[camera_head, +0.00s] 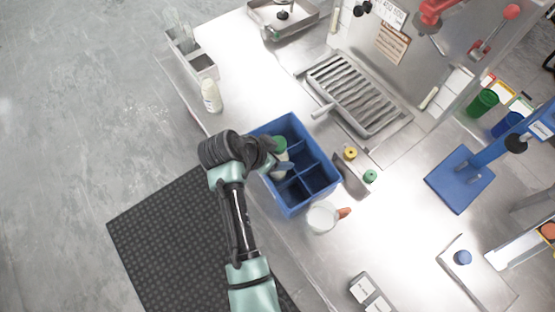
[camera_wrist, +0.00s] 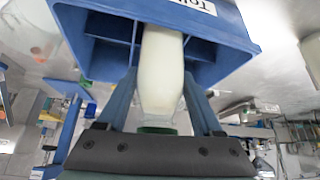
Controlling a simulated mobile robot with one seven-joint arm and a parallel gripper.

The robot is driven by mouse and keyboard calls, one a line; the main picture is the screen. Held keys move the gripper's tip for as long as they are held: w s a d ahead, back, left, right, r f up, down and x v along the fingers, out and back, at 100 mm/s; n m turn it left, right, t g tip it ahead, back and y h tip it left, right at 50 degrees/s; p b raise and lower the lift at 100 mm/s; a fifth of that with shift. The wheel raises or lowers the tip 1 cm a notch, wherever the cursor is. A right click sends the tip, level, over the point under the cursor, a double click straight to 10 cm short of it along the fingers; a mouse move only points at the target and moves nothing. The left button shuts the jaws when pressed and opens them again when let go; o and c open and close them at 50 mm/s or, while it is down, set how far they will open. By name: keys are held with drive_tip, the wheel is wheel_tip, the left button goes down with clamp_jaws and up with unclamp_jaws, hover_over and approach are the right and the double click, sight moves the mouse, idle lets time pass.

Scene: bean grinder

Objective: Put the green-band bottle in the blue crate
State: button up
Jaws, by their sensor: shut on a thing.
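The blue crate (camera_head: 291,209) stands on the steel counter and is split into several compartments; it also fills the top of the wrist view (camera_wrist: 228,30). My gripper (camera_head: 284,163) is over the crate's left part, with its fingers (camera_wrist: 161,92) shut on a whitish bottle (camera_wrist: 161,70). The bottle's green top (camera_head: 279,144) shows beside the gripper, and green also shows near the palm in the wrist view. The bottle's far end points into a crate compartment. Whether it touches the compartment floor cannot be seen.
Another pale bottle (camera_head: 211,97) stands near the counter's left edge. A white cup or jug (camera_head: 321,217) with an orange-brown handle is close to the crate's lower right. A holder with yellow (camera_head: 350,153) and green (camera_head: 370,176) knobs is right of the crate. A ribbed drain tray (camera_head: 352,92) lies behind.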

drive_tip(key=shift+f, duration=2.05)
drive_tip(key=shift+f, duration=0.15)
drive_tip(key=o, duration=1.3)
